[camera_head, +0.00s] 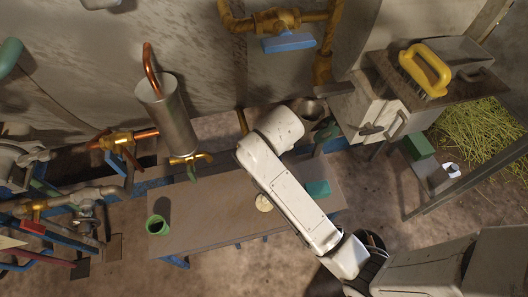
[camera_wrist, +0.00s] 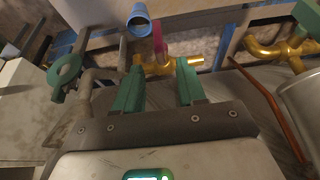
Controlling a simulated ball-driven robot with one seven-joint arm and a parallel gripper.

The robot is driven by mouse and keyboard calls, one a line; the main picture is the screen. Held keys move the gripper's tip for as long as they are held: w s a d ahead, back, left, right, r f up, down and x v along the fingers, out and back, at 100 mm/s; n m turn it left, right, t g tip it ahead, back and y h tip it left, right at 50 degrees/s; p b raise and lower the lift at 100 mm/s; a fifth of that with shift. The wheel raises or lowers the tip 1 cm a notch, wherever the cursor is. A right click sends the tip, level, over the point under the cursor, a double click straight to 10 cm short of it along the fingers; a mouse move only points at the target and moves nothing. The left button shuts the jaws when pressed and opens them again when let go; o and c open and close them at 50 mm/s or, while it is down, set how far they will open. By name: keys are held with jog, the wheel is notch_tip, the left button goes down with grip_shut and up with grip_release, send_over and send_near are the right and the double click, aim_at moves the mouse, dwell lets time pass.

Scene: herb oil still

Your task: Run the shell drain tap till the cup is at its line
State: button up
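In the wrist view my gripper (camera_wrist: 159,75) is open, its two green fingers apart with nothing held between them. A brass tap (camera_wrist: 185,62) with a magenta handle (camera_wrist: 158,36) lies just beyond the fingertips; contact cannot be told. A blue cup-like vessel (camera_wrist: 140,24) is above it. Another brass tap (camera_wrist: 278,52) is at the right. In the head view my arm hides the gripper. A green cup (camera_head: 157,225) stands on the bench's left end. No level line is readable.
Pipes and valves (camera_head: 75,205) crowd the left. A white cabinet (camera_head: 375,112) with a yellow brush (camera_head: 427,70) stands right. A green handle (camera_wrist: 65,72) is left of my fingers.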

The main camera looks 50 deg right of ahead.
jog(key=b+x, duration=0.2)
jog(key=x, duration=0.8)
jog(key=shift+f, duration=0.1)
jog(key=shift+s, duration=0.1)
grip_shut()
